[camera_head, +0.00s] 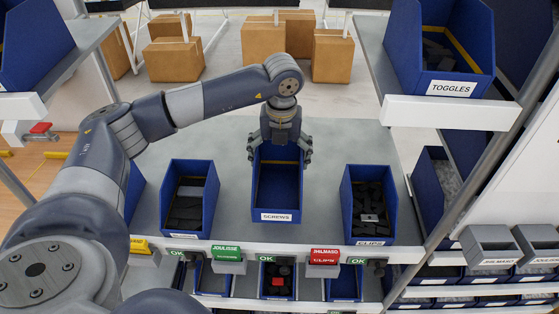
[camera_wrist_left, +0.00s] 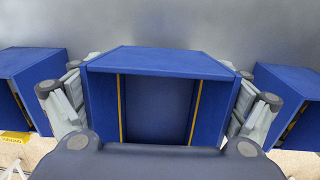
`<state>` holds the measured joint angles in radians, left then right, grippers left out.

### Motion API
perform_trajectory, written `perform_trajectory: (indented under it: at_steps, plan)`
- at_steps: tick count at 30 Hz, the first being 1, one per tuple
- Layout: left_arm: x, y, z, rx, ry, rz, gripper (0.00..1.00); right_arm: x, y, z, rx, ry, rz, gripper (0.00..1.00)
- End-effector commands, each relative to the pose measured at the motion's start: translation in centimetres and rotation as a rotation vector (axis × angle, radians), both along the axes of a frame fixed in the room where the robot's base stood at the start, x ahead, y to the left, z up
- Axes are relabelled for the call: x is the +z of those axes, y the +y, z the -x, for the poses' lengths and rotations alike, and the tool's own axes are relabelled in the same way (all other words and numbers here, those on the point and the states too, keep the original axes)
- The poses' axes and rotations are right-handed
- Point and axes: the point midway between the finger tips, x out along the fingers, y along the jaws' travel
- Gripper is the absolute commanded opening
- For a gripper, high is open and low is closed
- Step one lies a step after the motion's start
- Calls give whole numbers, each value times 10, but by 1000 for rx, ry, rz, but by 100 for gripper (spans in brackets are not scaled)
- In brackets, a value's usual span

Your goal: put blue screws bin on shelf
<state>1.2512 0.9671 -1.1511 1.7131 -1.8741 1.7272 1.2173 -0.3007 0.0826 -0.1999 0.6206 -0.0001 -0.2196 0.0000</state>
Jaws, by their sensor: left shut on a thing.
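The blue screws bin (camera_head: 278,196) has a white SCREWS label on its front and looks empty. In the head view it is at the middle of the grey shelf (camera_head: 328,133), between two other blue bins. My left gripper (camera_head: 279,150) is above its back end, with fingers on both outer sides. In the left wrist view the screws bin (camera_wrist_left: 160,62) sits between the fingers of my left gripper (camera_wrist_left: 160,108). I cannot tell whether its underside touches the shelf. My right gripper is not in view.
A blue bin with dark parts (camera_head: 189,203) stands to the left and the CLIPS bin (camera_head: 368,208) to the right, each across a gap. The TOGGLES bin (camera_head: 440,50) is on a higher shelf at right. Cardboard boxes (camera_head: 263,40) stand on the floor behind.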

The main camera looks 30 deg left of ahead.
Motion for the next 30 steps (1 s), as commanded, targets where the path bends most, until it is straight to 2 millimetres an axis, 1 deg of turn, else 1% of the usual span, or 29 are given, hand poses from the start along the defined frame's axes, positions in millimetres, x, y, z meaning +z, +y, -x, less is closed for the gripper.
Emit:
perform_trajectory:
  at_steps: [2,4,7,10,13,19,28,29,30]
  plan:
    - [0,2,-3,1,0,0,27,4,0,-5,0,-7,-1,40]
    - [-5,2,-3,0,3,-1,27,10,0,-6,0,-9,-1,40]
    - [-19,3,-2,1,4,-1,27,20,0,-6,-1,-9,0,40]
    - [-31,2,-3,1,3,-1,27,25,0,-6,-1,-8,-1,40]
    - [-35,2,-3,1,-1,1,27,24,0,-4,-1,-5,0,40]
    - [-36,2,-3,1,-1,0,27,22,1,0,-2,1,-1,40]
    - [-46,2,-3,1,-1,0,27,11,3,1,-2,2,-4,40]
    - [-46,2,-3,1,0,0,93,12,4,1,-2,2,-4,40]
    - [-44,2,-3,1,0,0,100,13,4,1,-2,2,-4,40]
